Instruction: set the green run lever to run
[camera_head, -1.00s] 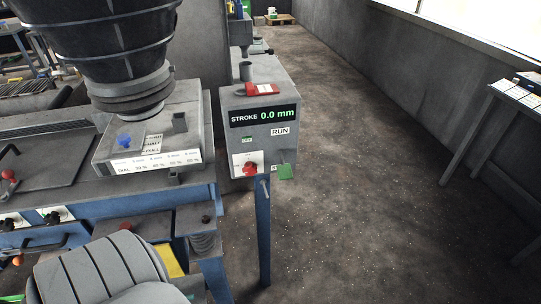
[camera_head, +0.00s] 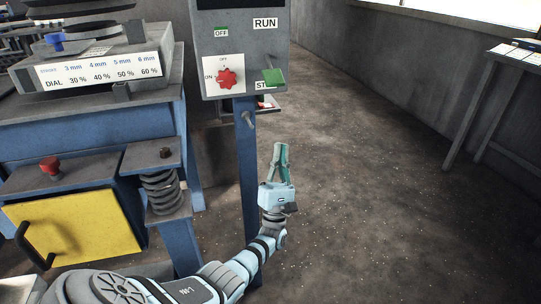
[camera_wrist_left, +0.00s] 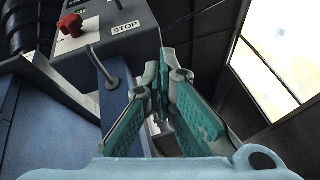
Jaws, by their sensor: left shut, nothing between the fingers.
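The green run lever (camera_head: 273,77) sits at the lower right of the grey control box (camera_head: 224,50), beside the partly covered STOP label and below the RUN label (camera_head: 265,23). My left gripper (camera_head: 281,149) points up, shut and empty, below the lever and right of the blue post, apart from the lever in the head view. In the left wrist view its teal fingers (camera_wrist_left: 163,72) are close together. That view shows the STOP label (camera_wrist_left: 126,28) to their left; I cannot make out the green lever there. My right gripper is not in view.
A red knob (camera_head: 228,78) is on the box, left of the lever. A grey bent pin (camera_head: 248,119) sticks out of the blue post (camera_head: 247,170). The machine with a yellow door (camera_head: 75,232) stands left. Open floor lies right, with a table (camera_head: 488,95) by the wall.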

